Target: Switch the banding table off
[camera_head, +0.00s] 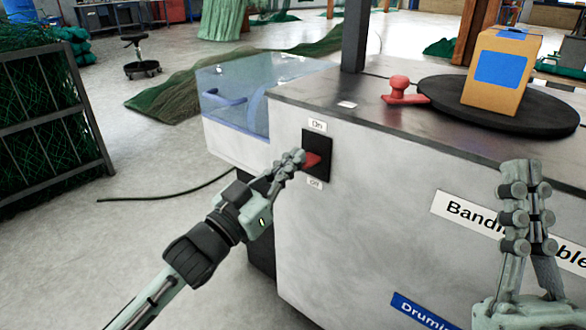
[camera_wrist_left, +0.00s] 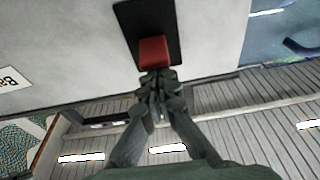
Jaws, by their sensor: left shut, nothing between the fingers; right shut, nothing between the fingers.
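The banding table (camera_head: 390,220) is a large grey cabinet with a dark top. On its front face is a black switch plate (camera_head: 319,141) with a red rocker (camera_head: 312,160), an "On" label above and an "Off" label below. The red rocker also shows in the left wrist view (camera_wrist_left: 154,52). My left gripper (camera_head: 298,158) is shut and empty, with its fingertips at the lower end of the red rocker, touching or very close. My right gripper (camera_head: 526,165) is shut and empty, pointing up in front of the table's right side.
A cardboard box (camera_head: 503,75) with blue labels stands on a black turntable (camera_head: 440,101). A clear-covered bin (camera_head: 235,105) adjoins the table's left. A net rack (camera_head: 45,115) stands far left; a black cable (camera_head: 165,197) crosses the open floor.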

